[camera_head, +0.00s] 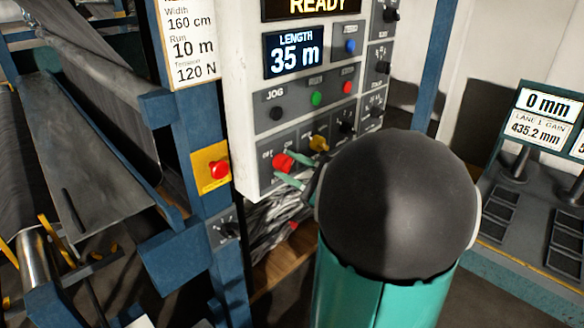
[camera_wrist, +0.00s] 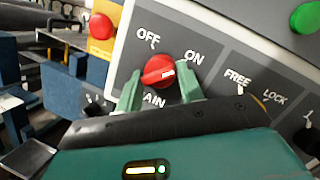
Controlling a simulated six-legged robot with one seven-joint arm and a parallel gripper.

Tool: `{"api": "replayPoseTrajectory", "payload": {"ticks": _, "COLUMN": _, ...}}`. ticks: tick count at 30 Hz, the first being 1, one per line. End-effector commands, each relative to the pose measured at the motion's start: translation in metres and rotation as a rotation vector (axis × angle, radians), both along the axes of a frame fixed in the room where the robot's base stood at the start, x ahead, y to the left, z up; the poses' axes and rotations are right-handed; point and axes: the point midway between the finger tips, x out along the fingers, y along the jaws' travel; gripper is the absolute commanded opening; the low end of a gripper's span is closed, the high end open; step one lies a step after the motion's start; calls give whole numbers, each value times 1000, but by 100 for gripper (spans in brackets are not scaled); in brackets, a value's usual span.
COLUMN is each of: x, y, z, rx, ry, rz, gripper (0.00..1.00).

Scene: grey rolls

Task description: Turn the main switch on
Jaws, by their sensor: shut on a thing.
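The main switch is a red round knob (camera_wrist: 158,70) on a grey plate marked OFF and ON, with a partly hidden label ending in "AIN" below. A white mark on the knob points to the right, on the ON side. My gripper (camera_wrist: 161,86) has one green finger at each side of the knob and is shut on it. In the head view the red knob (camera_head: 282,163) sits at the lower left of the white control panel (camera_head: 235,75), with my gripper's fingertips (camera_head: 288,170) at it. My arm hides the panel's lower right.
Beside the switch is a yellow knob (camera_head: 318,143) on the FREE/LOCK plate. A red button on a yellow plate (camera_head: 219,169) is on the blue post to the left. Green (camera_head: 317,98) and red (camera_head: 347,87) buttons sit above. Displays read READY and LENGTH 35 m.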

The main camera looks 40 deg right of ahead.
Motion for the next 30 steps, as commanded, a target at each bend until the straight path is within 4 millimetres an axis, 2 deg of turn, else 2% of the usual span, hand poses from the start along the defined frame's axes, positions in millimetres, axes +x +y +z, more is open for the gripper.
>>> {"api": "replayPoseTrajectory", "payload": {"ticks": 5, "x": -1, "y": -3, "z": 5, "rx": -4, "ry": -10, "rz": -9, "gripper": 15}}
{"api": "replayPoseTrajectory", "payload": {"ticks": 6, "x": -1, "y": -4, "z": 5, "rx": -4, "ry": -10, "rz": -9, "gripper": 40}}
{"api": "replayPoseTrajectory", "payload": {"ticks": 9, "x": 0, "y": -3, "z": 4, "rx": -5, "ry": -9, "rz": -7, "gripper": 57}}
{"api": "replayPoseTrajectory", "payload": {"ticks": 20, "x": -5, "y": -3, "z": 1, "rx": -2, "ry": -4, "rz": -6, "gripper": 57}}
{"api": "replayPoseTrajectory", "payload": {"ticks": 23, "x": -16, "y": -6, "z": -2, "rx": -1, "ry": -2, "rz": -6, "gripper": 57}}
{"api": "replayPoseTrajectory", "payload": {"ticks": 30, "x": -64, "y": -20, "z": -11, "rx": -1, "ry": -2, "rz": -10, "gripper": 57}}
